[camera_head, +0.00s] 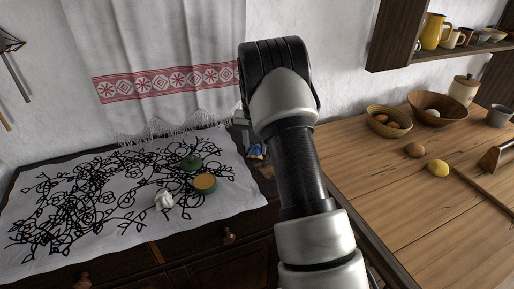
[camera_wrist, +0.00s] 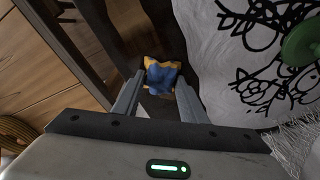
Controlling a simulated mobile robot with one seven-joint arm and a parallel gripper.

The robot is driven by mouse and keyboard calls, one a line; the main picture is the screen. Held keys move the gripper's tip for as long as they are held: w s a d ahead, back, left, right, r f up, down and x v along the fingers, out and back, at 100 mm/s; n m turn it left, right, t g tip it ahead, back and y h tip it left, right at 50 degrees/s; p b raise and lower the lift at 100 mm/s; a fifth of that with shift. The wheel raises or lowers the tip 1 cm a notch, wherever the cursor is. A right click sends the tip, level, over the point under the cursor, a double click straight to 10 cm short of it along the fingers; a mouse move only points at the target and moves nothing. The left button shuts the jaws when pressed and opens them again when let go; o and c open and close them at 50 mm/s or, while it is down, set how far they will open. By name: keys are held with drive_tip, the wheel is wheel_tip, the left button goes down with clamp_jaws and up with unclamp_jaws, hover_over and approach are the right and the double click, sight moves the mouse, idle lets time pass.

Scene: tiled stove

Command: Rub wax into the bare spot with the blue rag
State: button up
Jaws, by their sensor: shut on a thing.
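My gripper (camera_wrist: 161,76) is shut on the crumpled blue rag (camera_wrist: 160,84), which sits between the fingertips in the wrist view. An orange-tan patch shows around the rag's edges; I cannot tell whether it is the bare spot or part of what is held. In the head view the rag (camera_head: 256,151) is a small blue bit beside my arm, over the right end of the dark chest (camera_head: 190,246). My arm hides most of the gripper there. An open green tin with yellow-orange wax (camera_head: 204,183) stands on the cloth, with a green lid (camera_head: 191,161) behind it.
A white cloth with black vine patterns (camera_head: 222,198) covers most of the chest top. A small crumpled white thing (camera_head: 164,200) lies on it. An embroidered towel (camera_head: 150,50) hangs behind.

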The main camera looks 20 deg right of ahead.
drive_tip(key=shift+w+a+p, duration=0.1)
drive_tip(key=shift+w+p, duration=0.9)
drive_tip(key=shift+w, duration=2.5)
drive_tip(key=shift+w+f, duration=0.15)
drive_tip(key=shift+s+b, duration=0.75)
drive_tip(key=shift+s, duration=1.15)
drive_tip(key=shift+s+b, duration=0.7)
drive_tip(key=shift+s, duration=1.45)
drive_tip(key=shift+s+d+b, duration=0.2)
drive_tip(key=shift+s+b, duration=0.55)
drive_tip(key=shift+s, duration=2.85)
drive_tip(key=shift+s+d+b, duration=0.2)
drive_tip(key=shift+s+b, duration=0.5)
drive_tip(key=shift+s, duration=2.9)
drive_tip(key=shift+r, duration=0.2)
wheel_tip(320, 180, up, 6)
drive_tip(key=p, duration=0.4)
